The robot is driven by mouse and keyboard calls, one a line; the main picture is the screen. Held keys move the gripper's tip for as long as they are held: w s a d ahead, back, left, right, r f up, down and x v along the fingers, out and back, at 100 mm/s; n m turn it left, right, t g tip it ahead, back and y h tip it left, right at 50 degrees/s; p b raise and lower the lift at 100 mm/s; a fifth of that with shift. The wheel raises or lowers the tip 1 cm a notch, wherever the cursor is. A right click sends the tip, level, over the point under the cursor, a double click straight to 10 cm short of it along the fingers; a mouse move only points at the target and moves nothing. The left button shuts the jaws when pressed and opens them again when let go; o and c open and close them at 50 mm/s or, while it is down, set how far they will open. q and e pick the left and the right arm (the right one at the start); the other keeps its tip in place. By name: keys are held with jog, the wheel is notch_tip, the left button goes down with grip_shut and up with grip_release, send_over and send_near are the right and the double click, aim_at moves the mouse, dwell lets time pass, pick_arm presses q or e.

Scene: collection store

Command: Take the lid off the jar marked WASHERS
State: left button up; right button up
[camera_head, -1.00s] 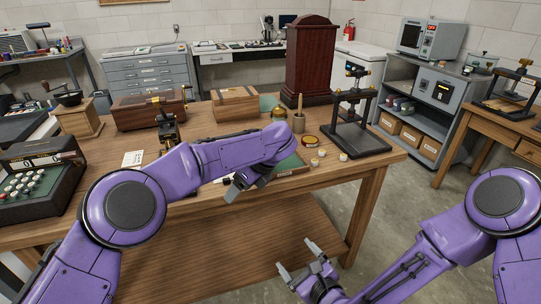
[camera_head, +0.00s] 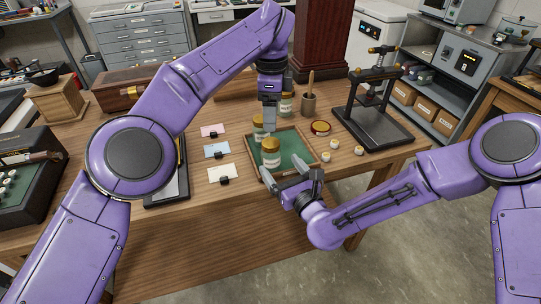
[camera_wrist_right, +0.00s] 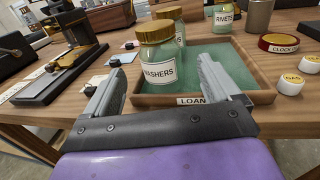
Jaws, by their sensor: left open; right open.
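The jar marked WASHERS (camera_wrist_right: 158,74) is glass with a gold lid (camera_wrist_right: 154,32). It stands upright at the near side of a green-lined tray (camera_wrist_right: 262,97); in the head view the jar (camera_head: 270,158) is the nearest one. My right gripper (camera_head: 296,176) is open and empty at the tray's near edge. In the right wrist view its fingers (camera_wrist_right: 162,65) point toward the jar, one to each side, apart from it.
A second gold-lidded jar (camera_head: 258,126) stands right behind. A RIVETS jar (camera_wrist_right: 222,16) stands farther back. Small white pots (camera_head: 334,144) and a red-rimmed round tin (camera_head: 320,128) lie right of the tray. A black press (camera_head: 374,115) stands farther right. Cards (camera_head: 221,173) lie left.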

aim_at(276, 160)
pick_arm(q)
jog(key=shift+w+f, duration=0.15)
jog(key=shift+w, duration=0.1)
pick_arm(e)
jog(key=x, duration=0.6)
jog(key=shift+w+f, duration=0.1)
jog(key=shift+f, duration=0.1)
jog(key=shift+w+a, duration=0.1)
pick_arm(q)
jog(key=shift+s, duration=0.15)
pick_arm(e)
jog(key=shift+r, duration=0.1)
jog(key=shift+c, duration=0.3)
